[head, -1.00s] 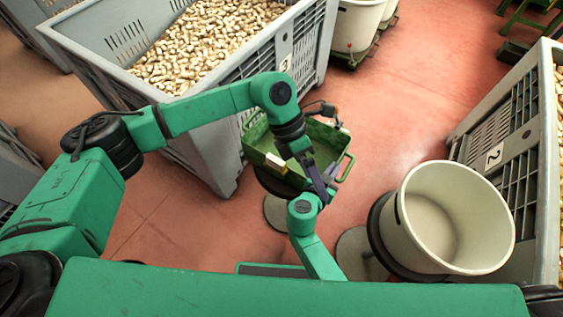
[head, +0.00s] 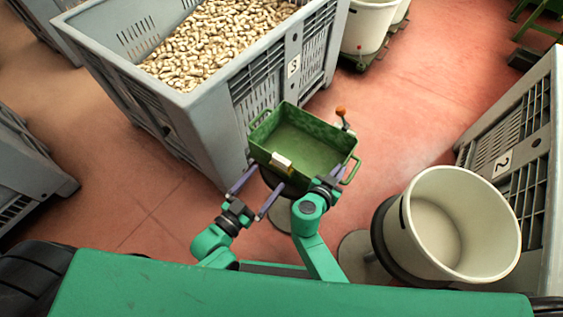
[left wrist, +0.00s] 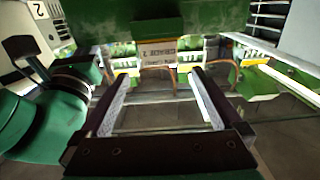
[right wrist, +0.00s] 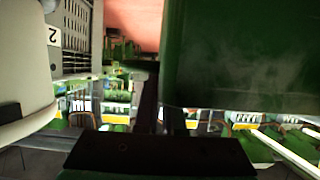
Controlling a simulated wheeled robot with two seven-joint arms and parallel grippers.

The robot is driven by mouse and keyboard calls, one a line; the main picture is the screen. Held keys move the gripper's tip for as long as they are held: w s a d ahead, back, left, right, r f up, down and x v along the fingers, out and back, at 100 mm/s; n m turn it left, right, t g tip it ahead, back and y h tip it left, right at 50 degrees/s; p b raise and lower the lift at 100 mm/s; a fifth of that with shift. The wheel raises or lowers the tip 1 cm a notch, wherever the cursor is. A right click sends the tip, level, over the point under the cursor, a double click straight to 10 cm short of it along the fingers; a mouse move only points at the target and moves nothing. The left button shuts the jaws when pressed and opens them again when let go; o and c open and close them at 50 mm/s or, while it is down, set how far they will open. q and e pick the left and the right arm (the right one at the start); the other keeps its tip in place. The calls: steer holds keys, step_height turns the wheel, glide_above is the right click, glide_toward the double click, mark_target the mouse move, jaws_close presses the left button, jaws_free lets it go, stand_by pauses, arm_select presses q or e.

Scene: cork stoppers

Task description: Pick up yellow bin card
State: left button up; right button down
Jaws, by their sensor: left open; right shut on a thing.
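The pale card (head: 281,163), with a yellowish edge, is at the near wall of the green tray (head: 309,140). In the left wrist view, the lettered card (left wrist: 158,50) shows ahead, between the fingertips in the picture. My left gripper (head: 268,177) is open and empty, pointing at the tray's near side with the card just ahead. Its two fingers also show apart in the left wrist view (left wrist: 160,76). My right gripper (head: 326,185) is shut at the tray's near right corner, on the tray. The tray's dark green wall (right wrist: 235,55) hides much of the right wrist view.
A grey crate (head: 205,110) full of corks stands behind and left of the tray. A cream bucket (head: 425,240) and another grey crate (head: 505,175) stand at the right. Red floor (head: 410,110) is clear between them.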

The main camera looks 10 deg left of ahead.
mark_target(283, 158)
arm_select(q)
steer(key=x, duration=1.1)
steer(key=shift+w+d, duration=0.2)
steer(key=shift+w, duration=0.15)
steer(key=c, duration=1.3)
